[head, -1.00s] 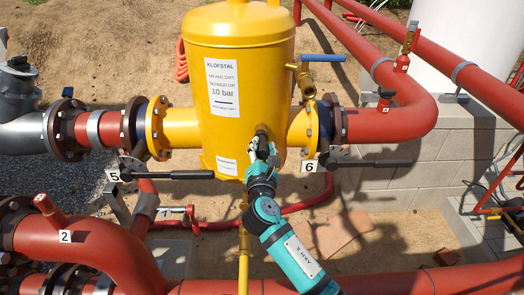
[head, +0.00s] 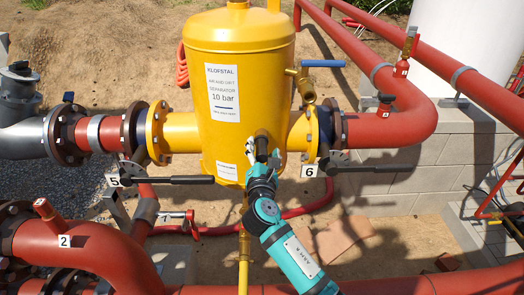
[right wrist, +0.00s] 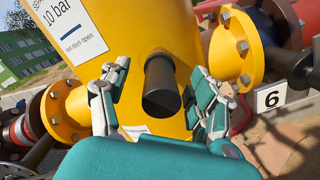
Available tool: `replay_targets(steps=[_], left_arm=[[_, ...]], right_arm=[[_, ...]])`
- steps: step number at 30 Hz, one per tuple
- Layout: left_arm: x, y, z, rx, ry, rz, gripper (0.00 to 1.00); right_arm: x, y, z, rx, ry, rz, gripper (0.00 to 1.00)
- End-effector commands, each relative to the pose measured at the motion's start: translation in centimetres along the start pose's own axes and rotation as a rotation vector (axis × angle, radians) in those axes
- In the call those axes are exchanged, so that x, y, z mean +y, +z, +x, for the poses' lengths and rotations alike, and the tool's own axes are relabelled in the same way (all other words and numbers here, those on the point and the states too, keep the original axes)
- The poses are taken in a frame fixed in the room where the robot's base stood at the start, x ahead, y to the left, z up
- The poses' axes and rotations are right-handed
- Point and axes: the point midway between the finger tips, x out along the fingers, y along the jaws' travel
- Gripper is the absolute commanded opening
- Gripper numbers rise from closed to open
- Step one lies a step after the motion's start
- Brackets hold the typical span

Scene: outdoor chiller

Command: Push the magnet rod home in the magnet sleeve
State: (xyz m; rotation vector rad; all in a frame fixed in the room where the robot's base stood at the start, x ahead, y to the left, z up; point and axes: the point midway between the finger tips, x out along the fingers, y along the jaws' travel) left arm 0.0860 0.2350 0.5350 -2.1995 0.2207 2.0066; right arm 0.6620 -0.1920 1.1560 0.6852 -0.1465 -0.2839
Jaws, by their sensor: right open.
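The magnet rod (right wrist: 162,92) shows as a black cylinder on the front of the yellow separator vessel (head: 222,130), its round end facing my right wrist camera. It also shows in the head view (head: 261,146). A narrower dark part behind its end meets the yellow wall. I cannot tell the magnet sleeve apart from it, nor how deep the rod sits. My right gripper (right wrist: 160,70) is open, with one finger on each side of the rod and a visible gap to both. It also shows in the head view (head: 261,157), low on the vessel. My left gripper is not in view.
Yellow flanges join the vessel to red pipes on both sides. Black valve levers 5 (head: 180,180) and 6 (head: 372,169) flank my right gripper. A brass valve with a blue handle (head: 322,63) sits upper right. A thick red pipe (head: 95,245) crosses the lower left.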

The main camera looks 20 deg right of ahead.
Motion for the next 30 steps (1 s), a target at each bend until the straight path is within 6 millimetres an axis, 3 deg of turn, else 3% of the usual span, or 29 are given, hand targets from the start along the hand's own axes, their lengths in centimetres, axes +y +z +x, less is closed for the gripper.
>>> replay_targets(steps=[4, 13, 30], left_arm=[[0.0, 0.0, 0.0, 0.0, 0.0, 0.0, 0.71], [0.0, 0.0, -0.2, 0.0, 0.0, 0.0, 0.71], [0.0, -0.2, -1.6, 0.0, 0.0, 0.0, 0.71]], right_arm=[[0.0, 0.0, 0.0, 0.0, 0.0, 0.0, 0.82], [0.1, 0.1, -0.4, -0.001, 0.002, 0.0, 0.82], [0.1, 0.1, -6.7, 0.0, 0.001, 0.001, 0.82]])
